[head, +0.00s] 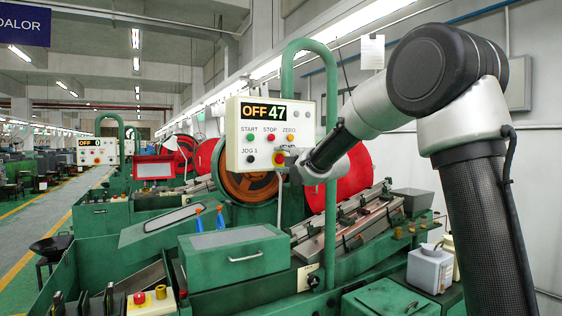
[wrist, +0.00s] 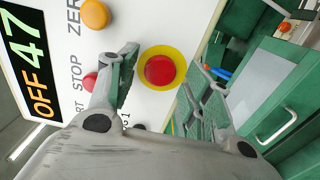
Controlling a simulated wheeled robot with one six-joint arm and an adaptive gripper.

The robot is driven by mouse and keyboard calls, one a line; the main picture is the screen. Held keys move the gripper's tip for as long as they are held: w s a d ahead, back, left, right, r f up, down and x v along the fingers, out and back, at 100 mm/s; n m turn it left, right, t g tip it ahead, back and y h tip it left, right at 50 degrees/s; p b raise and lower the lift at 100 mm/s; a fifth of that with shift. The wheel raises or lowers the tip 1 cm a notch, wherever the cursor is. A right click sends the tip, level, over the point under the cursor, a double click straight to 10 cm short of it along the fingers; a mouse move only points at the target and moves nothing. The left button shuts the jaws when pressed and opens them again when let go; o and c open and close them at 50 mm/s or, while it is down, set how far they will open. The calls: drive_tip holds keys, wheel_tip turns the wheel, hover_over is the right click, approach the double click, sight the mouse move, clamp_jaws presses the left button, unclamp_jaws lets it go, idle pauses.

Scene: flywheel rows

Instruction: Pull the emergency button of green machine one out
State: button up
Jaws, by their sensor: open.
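The white control box (head: 241,148) of the near green machine hangs from a green pipe, with the display reading OFF 47. Its emergency button (wrist: 160,70) is a red knob on a yellow ring, in the middle of the wrist view. In the head view the button (head: 279,158) shows small at the box's lower right, partly covered by my gripper (head: 290,159). In the wrist view my gripper (wrist: 161,78) is open, with one finger on each side of the button. The fingers look apart from the knob; the remaining depth is hard to tell.
Orange ZERO (wrist: 95,14) and red STOP (wrist: 89,81) buttons sit close to the left finger. The green pipe (head: 331,190) rises beside my wrist. A green lidded box (head: 235,262) stands below.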

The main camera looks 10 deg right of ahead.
drive_tip(key=shift+w+a, duration=0.15)
drive_tip(key=shift+w, duration=0.25)
idle(0.7)
drive_tip(key=c, duration=0.9)
